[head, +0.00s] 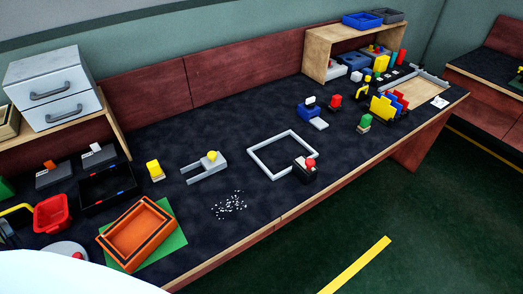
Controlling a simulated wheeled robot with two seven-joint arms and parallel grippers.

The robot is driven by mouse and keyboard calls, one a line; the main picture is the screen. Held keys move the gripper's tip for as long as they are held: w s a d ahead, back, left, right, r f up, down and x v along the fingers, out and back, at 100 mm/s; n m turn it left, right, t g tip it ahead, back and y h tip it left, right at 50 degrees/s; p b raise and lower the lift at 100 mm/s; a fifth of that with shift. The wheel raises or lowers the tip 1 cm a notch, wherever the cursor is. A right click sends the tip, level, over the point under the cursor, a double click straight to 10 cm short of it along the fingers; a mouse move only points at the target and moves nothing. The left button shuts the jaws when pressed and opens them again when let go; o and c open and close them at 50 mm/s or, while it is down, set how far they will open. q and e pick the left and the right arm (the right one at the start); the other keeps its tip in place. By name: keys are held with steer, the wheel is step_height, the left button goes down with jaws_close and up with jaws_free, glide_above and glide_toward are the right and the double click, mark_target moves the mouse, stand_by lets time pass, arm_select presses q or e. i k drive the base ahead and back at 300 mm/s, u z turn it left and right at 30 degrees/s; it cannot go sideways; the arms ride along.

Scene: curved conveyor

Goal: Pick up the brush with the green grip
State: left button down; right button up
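A small upright piece with a rounded green top and a pale lower part (366,122) stands on the dark worktop near its front edge, right of centre. It looks like the brush with the green grip, but it is too small to see bristles. Similar pieces have a yellow top (155,169) at the left and a red top (335,102) behind and left of the green one. Neither of my grippers is in view.
Just right of the green-topped piece stands a dark rack with yellow, blue and red plates (383,108). A white square frame (267,141) and a red-knobbed dark block (305,168) lie to its left. White bits (229,206) are scattered near the front edge. An orange tray (138,232) sits at front left.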

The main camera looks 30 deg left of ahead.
mark_target(364, 126)
steer(key=k, duration=0.2)
steer(key=z, duration=2.2)
steer(key=i, duration=0.1)
steer(key=u, duration=1.35)
steer(key=i, duration=1.4)
steer(key=u, duration=0.6)
